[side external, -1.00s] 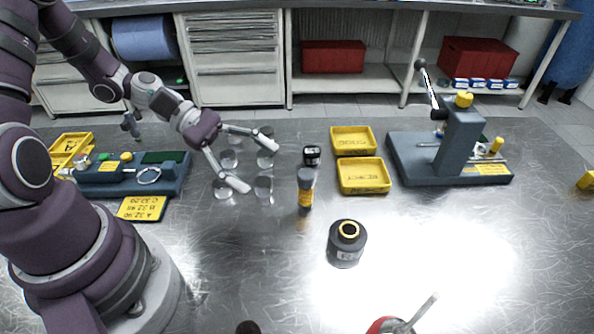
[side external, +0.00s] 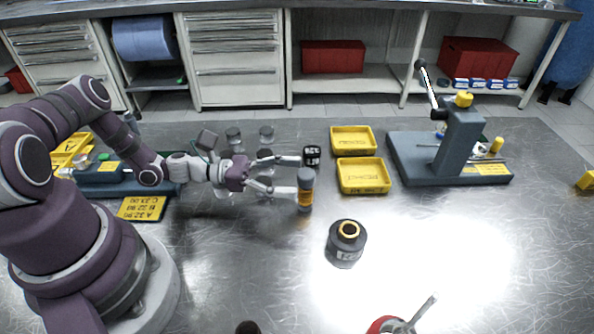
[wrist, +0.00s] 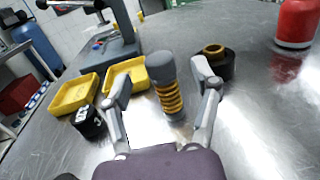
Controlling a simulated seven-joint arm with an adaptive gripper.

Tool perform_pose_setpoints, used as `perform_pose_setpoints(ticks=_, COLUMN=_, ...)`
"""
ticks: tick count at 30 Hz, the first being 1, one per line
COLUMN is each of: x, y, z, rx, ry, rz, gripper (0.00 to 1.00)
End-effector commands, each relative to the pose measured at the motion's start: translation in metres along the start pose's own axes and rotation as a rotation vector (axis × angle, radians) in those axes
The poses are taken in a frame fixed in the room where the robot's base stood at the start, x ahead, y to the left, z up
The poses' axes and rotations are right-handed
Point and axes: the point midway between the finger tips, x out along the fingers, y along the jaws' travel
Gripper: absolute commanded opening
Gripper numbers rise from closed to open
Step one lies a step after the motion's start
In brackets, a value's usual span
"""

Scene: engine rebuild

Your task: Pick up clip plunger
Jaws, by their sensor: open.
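The likely clip plunger (side external: 305,188) stands upright on the metal table, a grey-capped cylinder with a yellow-orange coil around its lower part. In the wrist view, the same plunger (wrist: 167,92) is in the middle, between my two fingers. My gripper (side external: 294,176) is open and comes in low and nearly level from the left. In the wrist view, my gripper (wrist: 164,88) has one finger on each side of the plunger, with a gap visible on the left. Whether the right finger touches it I cannot tell.
A small black labelled canister (side external: 312,156) stands close behind my gripper. Two yellow trays (side external: 364,190) sit behind right. A black jar with a brass ring (side external: 346,252) stands in front right. Several clear cylinders (side external: 233,137) stand behind the wrist. A vise-like fixture (side external: 455,150) is further right.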

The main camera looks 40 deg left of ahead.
Motion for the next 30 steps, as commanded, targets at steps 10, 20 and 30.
perform_pose_setpoints(ticks=10, x=0.029, y=0.0, z=0.0, rx=0.0, ry=0.001, rz=0.0, gripper=0.62)
perform_pose_setpoints(ticks=20, x=0.028, y=0.0, z=0.0, rx=0.0, ry=0.0, rz=0.0, gripper=0.26)
perform_pose_setpoints(ticks=30, x=0.028, y=0.0, z=0.0, rx=0.0, ry=0.0, rz=0.0, gripper=0.0)
